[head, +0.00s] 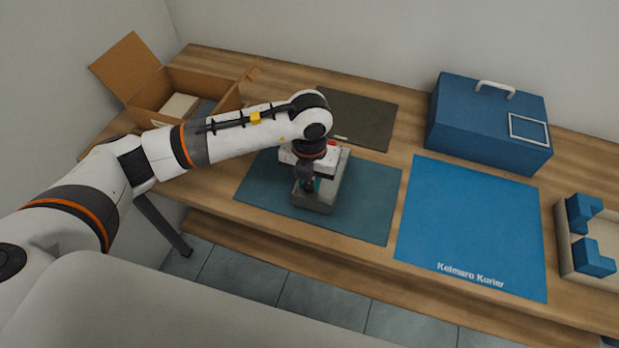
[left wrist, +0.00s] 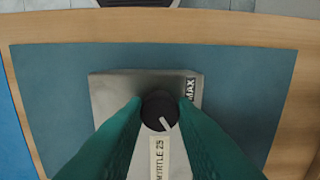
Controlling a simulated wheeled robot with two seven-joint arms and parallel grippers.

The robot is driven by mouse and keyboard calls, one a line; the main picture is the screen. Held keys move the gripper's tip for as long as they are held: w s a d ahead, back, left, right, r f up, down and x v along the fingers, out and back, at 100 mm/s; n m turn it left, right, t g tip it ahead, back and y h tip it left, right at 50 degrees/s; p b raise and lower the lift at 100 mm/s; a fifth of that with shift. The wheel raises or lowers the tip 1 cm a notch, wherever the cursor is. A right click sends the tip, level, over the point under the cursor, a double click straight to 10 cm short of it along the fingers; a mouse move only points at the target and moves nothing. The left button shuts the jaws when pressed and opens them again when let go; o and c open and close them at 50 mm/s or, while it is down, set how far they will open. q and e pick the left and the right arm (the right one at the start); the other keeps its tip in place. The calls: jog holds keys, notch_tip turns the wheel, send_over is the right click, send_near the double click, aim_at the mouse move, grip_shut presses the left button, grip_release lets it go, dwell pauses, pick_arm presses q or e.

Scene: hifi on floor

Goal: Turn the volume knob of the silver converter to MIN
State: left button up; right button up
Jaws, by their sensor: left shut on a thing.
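The silver converter (head: 325,198) is a grey box on the teal mat (head: 375,203). Its housing also shows in the left wrist view (left wrist: 110,95). Its black volume knob (left wrist: 160,108) has a light pointer line, which slants toward the lower right in that view. A "MAX" label (left wrist: 191,89) is beside the knob and a "MYRTLE 25" label (left wrist: 157,158) is below it. My left gripper (left wrist: 161,112) comes from above, its green fingers shut on the knob's two sides. No MIN label shows; my fingers cover part of the top. My right gripper is out of view.
An open cardboard box (head: 150,90) stands at the back left. A dark mat (head: 352,118) lies behind the converter. A blue mat (head: 470,235), a blue case (head: 490,125) and a tray with blue blocks (head: 562,225) are to the right.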

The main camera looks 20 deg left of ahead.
pick_arm(q)
jog(key=o, duration=1)
notch_tip(320, 180, up, 12)
jog(key=b, duration=0.2)
